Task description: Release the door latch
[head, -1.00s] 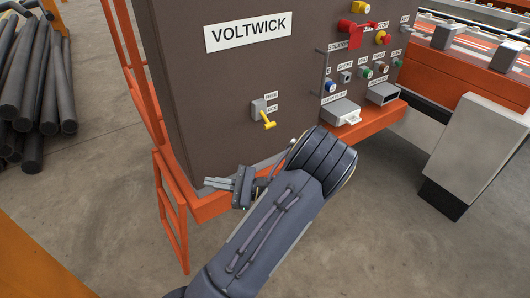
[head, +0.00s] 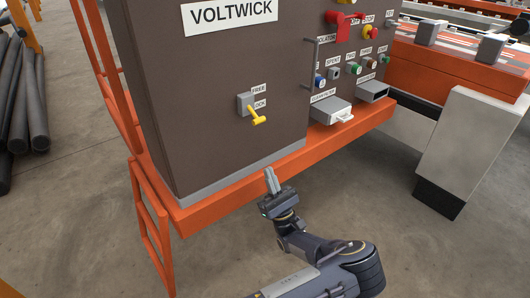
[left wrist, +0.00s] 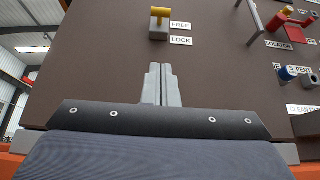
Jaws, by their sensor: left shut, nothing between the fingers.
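The door latch is a small grey block with a yellow handle (head: 257,115) on the brown cabinet front (head: 215,75). In the head view the handle points down and right, beside the LOCK label, with FREE above. In the left wrist view the yellow handle (left wrist: 161,13) and its grey base are at the top, left of the FREE and LOCK labels. My left gripper (head: 270,172) is below the latch, its fingers together and empty, pointing up toward it. In the left wrist view the closed fingertips (left wrist: 160,70) are apart from the latch. My right gripper is not in view.
An orange ledge (head: 285,165) runs along the cabinet's base near my gripper. To the right of the latch are a vertical bar handle (head: 316,65), buttons and a grey box (head: 330,110). An orange rail frame (head: 150,225) stands left.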

